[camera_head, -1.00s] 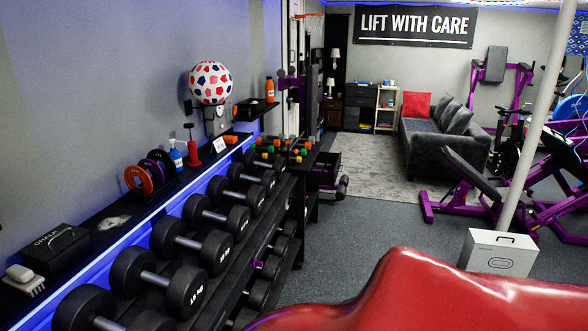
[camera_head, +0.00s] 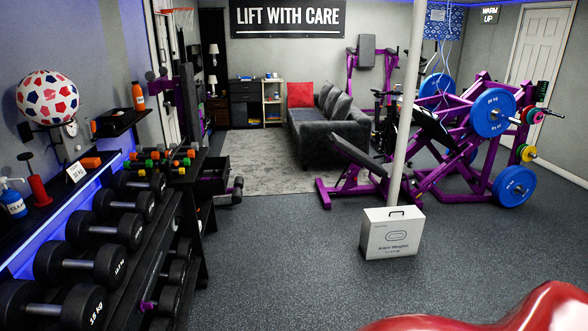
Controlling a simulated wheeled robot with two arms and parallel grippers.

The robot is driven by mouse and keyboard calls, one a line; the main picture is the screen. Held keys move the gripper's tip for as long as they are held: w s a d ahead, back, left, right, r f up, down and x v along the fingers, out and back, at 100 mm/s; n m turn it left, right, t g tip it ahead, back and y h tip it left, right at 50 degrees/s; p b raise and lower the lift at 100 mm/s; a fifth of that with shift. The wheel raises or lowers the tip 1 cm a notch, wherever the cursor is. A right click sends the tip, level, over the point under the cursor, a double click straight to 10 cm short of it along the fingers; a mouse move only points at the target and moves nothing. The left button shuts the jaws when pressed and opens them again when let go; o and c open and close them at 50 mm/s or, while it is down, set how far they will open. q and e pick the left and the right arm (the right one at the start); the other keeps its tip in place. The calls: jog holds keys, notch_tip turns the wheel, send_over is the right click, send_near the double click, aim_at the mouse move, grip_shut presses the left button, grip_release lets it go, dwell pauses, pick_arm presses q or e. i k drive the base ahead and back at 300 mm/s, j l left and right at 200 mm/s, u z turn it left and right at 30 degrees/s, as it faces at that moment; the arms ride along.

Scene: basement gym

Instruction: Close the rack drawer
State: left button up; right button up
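A dark open drawer (camera_head: 213,170) juts out to the right from the far rack (camera_head: 176,178), beyond the row of large dumbbells. Small dumbbells with orange, green and yellow ends lie on top of that rack. A small dark dumbbell-like shape (camera_head: 236,187) shows at the drawer's front right; I cannot tell whether it is part of the drawer. The drawer is small and dark in the view, so its contents are unclear. Neither of my grippers is in view.
The dumbbell rack (camera_head: 128,285) runs along the left wall. A white box (camera_head: 391,234) stands on the floor by the pole (camera_head: 407,120). Purple machines fill the right. Open grey floor (camera_head: 285,255) lies ahead. A glossy red shape cuts across the bottom right.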

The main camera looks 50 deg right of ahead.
aim_at(214, 186)
jog(key=i+l+z, duration=0.35)
jog(key=l, duration=0.2)
jog(key=i+l+z, duration=0.7)
jog(key=i, duration=0.3)
jog(key=i+l, duration=0.2)
jog(key=i, duration=0.2)
jog(key=i+l, duration=0.15)
jog(key=i, duration=0.3)
jog(key=i+l, duration=0.15)
jog(key=i, duration=0.25)
jog(key=i+l+u, duration=0.15)
jog(key=i, duration=0.3)
jog(key=i+l, duration=0.25)
jog(key=i, duration=0.15)
jog(key=i+u, duration=0.1)
jog(key=u, duration=0.9)
